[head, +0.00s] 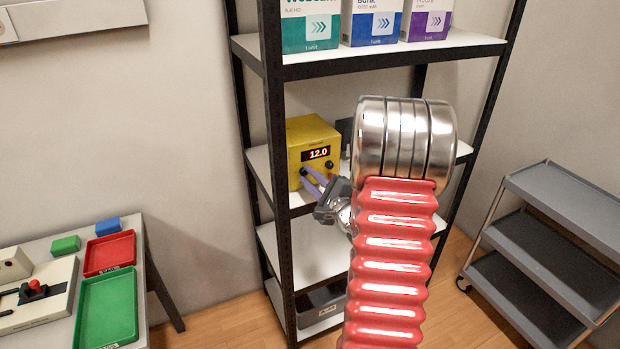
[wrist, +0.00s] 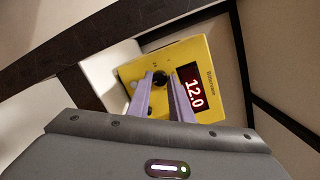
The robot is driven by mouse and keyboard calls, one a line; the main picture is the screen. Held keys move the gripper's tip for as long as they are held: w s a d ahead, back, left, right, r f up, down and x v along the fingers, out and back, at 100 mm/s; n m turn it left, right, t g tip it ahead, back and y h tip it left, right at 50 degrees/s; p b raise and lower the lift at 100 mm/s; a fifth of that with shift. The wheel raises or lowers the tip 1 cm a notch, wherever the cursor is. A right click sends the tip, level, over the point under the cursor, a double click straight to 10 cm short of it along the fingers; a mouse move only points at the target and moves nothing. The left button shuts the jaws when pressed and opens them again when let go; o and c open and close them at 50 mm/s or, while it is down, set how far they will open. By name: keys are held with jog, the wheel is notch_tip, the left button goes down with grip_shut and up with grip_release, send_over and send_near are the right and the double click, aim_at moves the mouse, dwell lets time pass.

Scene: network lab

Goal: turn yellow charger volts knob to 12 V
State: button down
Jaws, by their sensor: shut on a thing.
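The yellow charger (head: 306,136) stands on a middle shelf in the head view, its red display (head: 317,154) reading 12.0. In the wrist view the charger (wrist: 193,52) appears turned on its side, and its display (wrist: 193,88) also reads 12.0. My gripper (head: 306,174) is at the left of the charger's front, its purple fingers shut on a black knob (wrist: 160,79). The fingers partly cover this knob. A second black knob (head: 330,165) is to its right in the head view. The labels by the knobs are too small to read.
The black-framed shelf (head: 397,64) has boxes on its upper board, and its front-left post (head: 275,110) stands close by the charger. A grey cart (head: 565,200) is at the right. A table with a red tray (head: 110,253) and a green tray (head: 107,308) is at lower left.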

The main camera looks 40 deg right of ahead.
jog(key=shift+s+d+f+m, duration=0.1)
jog(key=shift+d+f+m, duration=0.05)
jog(key=shift+f+m, duration=0.15)
jog(key=c, duration=2)
grip_release()
jog(key=o, duration=0.4)
jog(key=shift+r, duration=0.15)
jog(key=s+a, duration=0.1)
jog(key=s, duration=0.8)
jog(key=s+a, duration=0.1)
jog(key=s, duration=0.3)
jog(key=shift+s+a, duration=0.2)
jog(key=shift+a, duration=0.15)
